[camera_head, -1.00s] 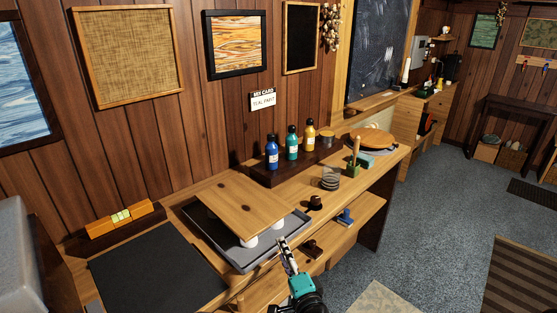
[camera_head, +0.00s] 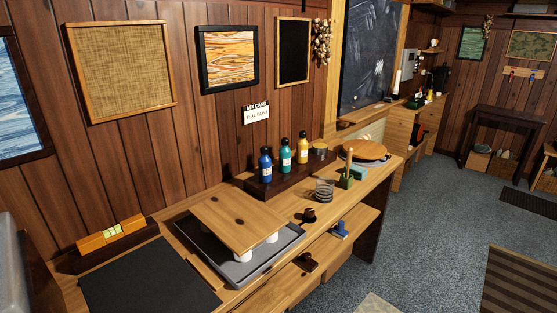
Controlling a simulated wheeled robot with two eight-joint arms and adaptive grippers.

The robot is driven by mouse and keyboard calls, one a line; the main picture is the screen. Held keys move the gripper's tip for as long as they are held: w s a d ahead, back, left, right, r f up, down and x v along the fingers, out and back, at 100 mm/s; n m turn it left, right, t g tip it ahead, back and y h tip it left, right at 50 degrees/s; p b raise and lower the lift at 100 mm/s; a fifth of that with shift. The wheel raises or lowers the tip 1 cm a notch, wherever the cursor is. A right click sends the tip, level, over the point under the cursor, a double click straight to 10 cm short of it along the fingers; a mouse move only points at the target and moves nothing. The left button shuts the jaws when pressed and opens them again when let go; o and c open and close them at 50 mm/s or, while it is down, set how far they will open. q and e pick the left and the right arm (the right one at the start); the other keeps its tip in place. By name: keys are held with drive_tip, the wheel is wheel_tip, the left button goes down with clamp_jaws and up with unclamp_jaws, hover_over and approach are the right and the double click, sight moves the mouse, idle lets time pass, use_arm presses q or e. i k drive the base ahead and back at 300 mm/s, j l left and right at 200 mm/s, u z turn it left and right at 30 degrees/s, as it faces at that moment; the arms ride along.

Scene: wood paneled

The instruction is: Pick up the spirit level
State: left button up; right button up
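The spirit level (camera_head: 112,233) is an orange-yellow bar with a pale yellow-green vial in its middle. It lies along a dark ledge (camera_head: 75,262) at the back left of the workbench, against the wood-paneled wall. Neither of my grippers shows in the head view now.
A black mat (camera_head: 150,280) lies in front of the level. To its right, a grey tray (camera_head: 222,272) holds a wooden board (camera_head: 240,222) on white supports. Blue, teal and yellow bottles (camera_head: 286,153) stand on a dark riser. A grey object (camera_head: 12,270) stands at the left edge.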

sight(85, 246)
drive_tip(key=u, duration=1.45)
drive_tip(key=i+l, duration=0.15)
drive_tip(key=l, duration=0.15)
drive_tip(key=z, duration=0.05)
